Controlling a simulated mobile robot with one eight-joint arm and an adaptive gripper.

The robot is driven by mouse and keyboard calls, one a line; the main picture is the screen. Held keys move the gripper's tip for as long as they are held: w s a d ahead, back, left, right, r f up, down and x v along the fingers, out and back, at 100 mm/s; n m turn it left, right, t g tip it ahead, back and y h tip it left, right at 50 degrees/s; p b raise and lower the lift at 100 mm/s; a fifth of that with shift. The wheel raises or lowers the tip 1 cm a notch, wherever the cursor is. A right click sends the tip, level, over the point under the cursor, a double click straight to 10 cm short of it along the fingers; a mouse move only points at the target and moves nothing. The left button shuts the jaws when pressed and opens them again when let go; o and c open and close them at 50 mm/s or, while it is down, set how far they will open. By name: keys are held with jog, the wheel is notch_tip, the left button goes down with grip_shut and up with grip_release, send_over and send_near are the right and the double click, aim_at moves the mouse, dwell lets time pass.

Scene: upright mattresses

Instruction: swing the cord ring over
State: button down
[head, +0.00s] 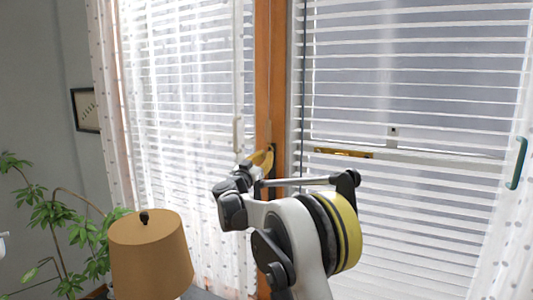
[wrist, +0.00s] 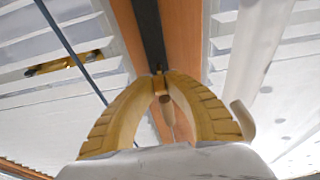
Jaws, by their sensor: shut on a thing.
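My gripper (head: 268,152) reaches up to the wooden post between the two windows in the head view. Its yellow fingers come together at the lower end of a dark strip (wrist: 149,35) in the wrist view, where my gripper (wrist: 160,76) is shut on a small brass-coloured piece. That piece is mostly hidden by the fingertips; I take it to be the cord ring, though its ring shape does not show. A dark plate (head: 275,163) on the post shows just beside the fingers. A pale tapered part (wrist: 168,112) shows between the fingers.
The wooden post (head: 270,60) stands between windows with white blinds (head: 420,70). A brass bar (head: 343,153) lies on the right sash. A white handle (head: 238,135) is left of the post, a teal handle (head: 517,163) far right. A lamp (head: 150,255) and plant (head: 55,210) stand lower left.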

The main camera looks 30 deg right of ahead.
jog(key=shift+s+a+r+g+y+p, duration=0.25)
jog(key=shift+r+g+y+p, duration=0.3)
jog(key=shift+p, duration=0.2)
jog(key=shift+f, duration=0.1)
jog(key=c, duration=1.4)
grip_release()
jog(key=v, duration=1.2)
